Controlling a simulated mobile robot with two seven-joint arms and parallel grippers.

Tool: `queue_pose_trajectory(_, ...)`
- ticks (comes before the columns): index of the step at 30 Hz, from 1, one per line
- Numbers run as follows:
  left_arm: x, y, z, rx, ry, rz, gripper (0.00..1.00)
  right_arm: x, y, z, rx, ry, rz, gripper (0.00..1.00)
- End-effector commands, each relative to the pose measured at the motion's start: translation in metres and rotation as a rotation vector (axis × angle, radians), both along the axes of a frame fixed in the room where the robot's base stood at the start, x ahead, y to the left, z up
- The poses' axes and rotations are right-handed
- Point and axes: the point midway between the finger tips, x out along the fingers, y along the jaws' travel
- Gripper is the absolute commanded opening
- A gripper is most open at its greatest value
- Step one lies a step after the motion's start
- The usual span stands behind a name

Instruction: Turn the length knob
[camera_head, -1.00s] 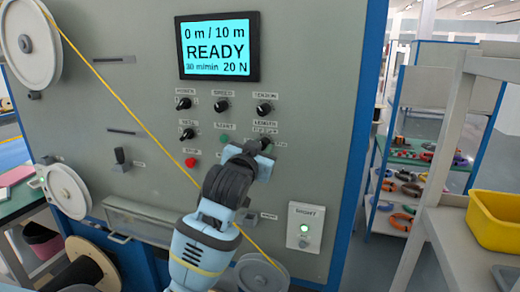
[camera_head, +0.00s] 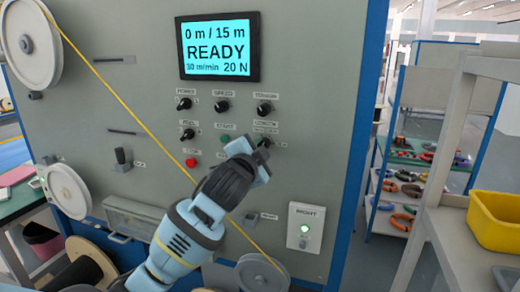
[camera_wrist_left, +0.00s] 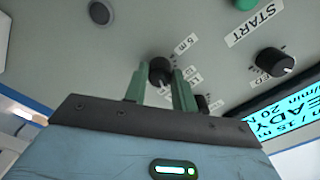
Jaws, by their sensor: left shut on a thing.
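The length knob (camera_wrist_left: 160,72) is a small black dial on the grey panel, with metre labels around it in the left wrist view. The green fingers of my left gripper (camera_wrist_left: 160,82) stand on both sides of it and are shut on it. In the head view my left gripper (camera_head: 259,148) reaches up to the panel's right knob column and partly covers the length knob. The screen (camera_head: 218,47) reads 0 m / 15 m, READY, 30 m/min and 20 N. My right gripper is not in view.
Other black knobs, such as the speed knob (camera_head: 222,105) and tension knob (camera_head: 264,109), sit close above. A red button (camera_head: 191,162) is to the left. A yellow cable (camera_head: 150,129) runs diagonally across the panel behind my arm. A yellow bin (camera_head: 497,219) stands at right.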

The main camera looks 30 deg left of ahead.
Motion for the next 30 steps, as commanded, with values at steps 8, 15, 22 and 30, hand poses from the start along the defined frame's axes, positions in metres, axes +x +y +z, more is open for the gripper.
queue_pose_trajectory(8, 0.0001, 0.0002, -0.0005, 0.043, 0.012, 0.0, 0.04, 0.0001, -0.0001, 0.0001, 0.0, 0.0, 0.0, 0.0)
queue_pose_trajectory(15, 0.0001, 0.0001, -0.0004, 0.046, 0.013, 0.0, 0.04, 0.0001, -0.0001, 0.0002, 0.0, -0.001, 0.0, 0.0)
queue_pose_trajectory(22, 0.0001, 0.0, -0.0004, 0.045, 0.012, 0.0, 0.39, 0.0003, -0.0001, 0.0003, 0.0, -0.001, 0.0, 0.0)
queue_pose_trajectory(30, 0.0, -0.0001, -0.0001, 0.045, 0.011, 0.0, 0.48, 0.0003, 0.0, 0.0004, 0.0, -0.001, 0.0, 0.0)
